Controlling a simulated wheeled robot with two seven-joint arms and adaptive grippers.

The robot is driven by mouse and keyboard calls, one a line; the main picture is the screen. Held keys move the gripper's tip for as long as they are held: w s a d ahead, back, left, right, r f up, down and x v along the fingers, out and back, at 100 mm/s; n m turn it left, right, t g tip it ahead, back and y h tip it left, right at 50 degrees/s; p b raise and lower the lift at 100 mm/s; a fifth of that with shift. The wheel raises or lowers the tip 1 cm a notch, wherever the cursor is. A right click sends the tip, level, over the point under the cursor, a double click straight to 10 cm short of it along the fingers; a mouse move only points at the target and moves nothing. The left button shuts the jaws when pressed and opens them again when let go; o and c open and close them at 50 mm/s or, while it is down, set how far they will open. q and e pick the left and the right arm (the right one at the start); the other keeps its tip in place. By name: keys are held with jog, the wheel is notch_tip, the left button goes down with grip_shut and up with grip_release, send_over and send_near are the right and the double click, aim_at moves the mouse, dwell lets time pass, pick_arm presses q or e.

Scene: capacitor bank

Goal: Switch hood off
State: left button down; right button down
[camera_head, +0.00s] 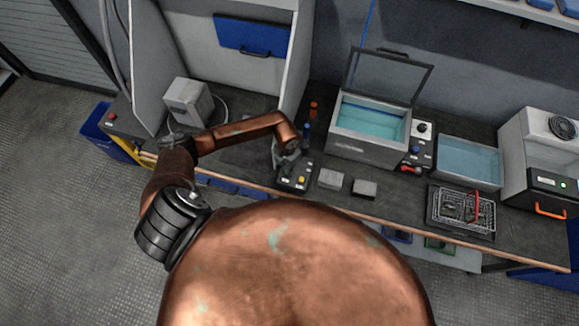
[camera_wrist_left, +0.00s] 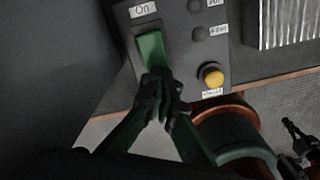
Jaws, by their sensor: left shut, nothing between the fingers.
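A dark control box (camera_head: 296,175) stands near the front edge of the bench in the head view. In the left wrist view its face shows a green rocker switch (camera_wrist_left: 151,50) below a label reading "On". A yellow button (camera_wrist_left: 212,75) and black buttons lie to the right of the switch. My left gripper (camera_wrist_left: 160,85) is shut and empty, its fingertips at the lower end of the green switch. Contact cannot be told for sure. The fingers hide that lower end. In the head view my left gripper (camera_head: 287,158) is over the box's back part.
Two grey blocks (camera_head: 331,179) (camera_head: 365,188) lie right of the box. Behind them is a lidded bath (camera_head: 366,148); further right are a second bath (camera_head: 468,162) and a wire basket (camera_head: 462,211). A dark jointed part at the wrist view's lower right may be my right gripper.

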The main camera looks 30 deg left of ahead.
pick_arm(q)
jog(key=shift+r+p, duration=2.4)
jog(key=shift+r, duration=1.15)
